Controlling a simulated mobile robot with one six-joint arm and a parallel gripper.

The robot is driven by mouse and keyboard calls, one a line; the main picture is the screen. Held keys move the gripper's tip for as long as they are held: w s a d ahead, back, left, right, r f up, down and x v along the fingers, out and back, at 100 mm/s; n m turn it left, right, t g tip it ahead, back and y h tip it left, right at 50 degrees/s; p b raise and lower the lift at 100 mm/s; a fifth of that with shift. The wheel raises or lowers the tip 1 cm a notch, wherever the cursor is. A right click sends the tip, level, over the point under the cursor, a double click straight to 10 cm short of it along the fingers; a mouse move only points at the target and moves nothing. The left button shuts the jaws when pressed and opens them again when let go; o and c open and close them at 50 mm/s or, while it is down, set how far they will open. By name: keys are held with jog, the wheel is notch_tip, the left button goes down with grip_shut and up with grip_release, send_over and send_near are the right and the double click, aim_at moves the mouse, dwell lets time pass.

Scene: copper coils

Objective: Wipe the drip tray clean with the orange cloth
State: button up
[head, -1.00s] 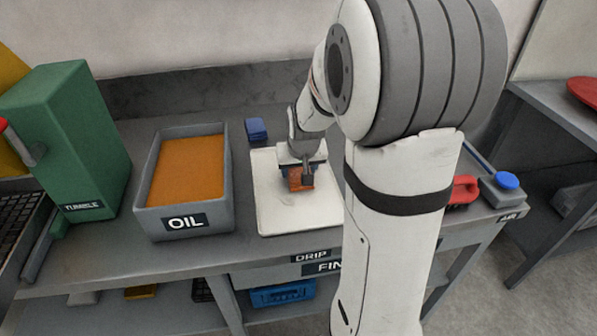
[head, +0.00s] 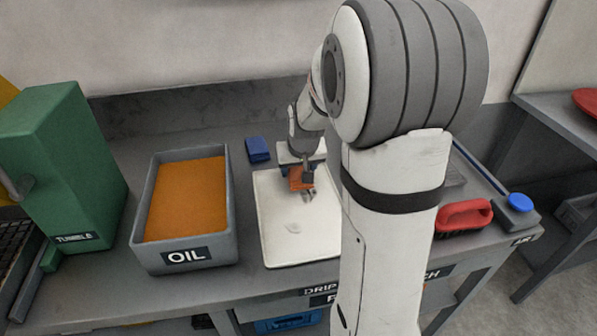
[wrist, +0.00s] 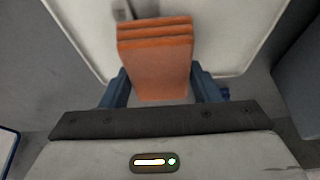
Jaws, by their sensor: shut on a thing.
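The white drip tray (head: 284,215) lies on the bench, with a few grey smudges on its surface near the middle and by the cloth. Its right part is hidden behind my arm in the head view. My gripper (head: 301,178) is over the tray's back part, shut on the folded orange cloth (head: 298,183). In the wrist view the cloth (wrist: 157,62) sits between the two blue fingers of my gripper (wrist: 160,88), over the white tray (wrist: 88,22). A grey smudge shows beside the cloth's far edge. I cannot tell whether the cloth touches the tray.
A grey bin labelled OIL (head: 186,258) with orange contents stands left of the tray. A green machine (head: 70,165) is further left. A blue block (head: 257,149) lies behind the tray. A red-handled object (head: 464,216) and a blue button box (head: 519,205) are at right.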

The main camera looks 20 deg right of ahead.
aim_at(299, 169)
jog(key=shift+s+r, duration=0.2)
jog(key=shift+r, duration=0.5)
jog(key=shift+w+r+p, duration=0.2)
jog(key=shift+r+p, duration=0.45)
jog(key=shift+p, duration=0.1)
jog(key=shift+s+r+p, duration=0.1)
jog(key=shift+r+p, duration=0.95)
jog(key=shift+r, duration=0.65)
jog(key=shift+s+f, duration=0.1)
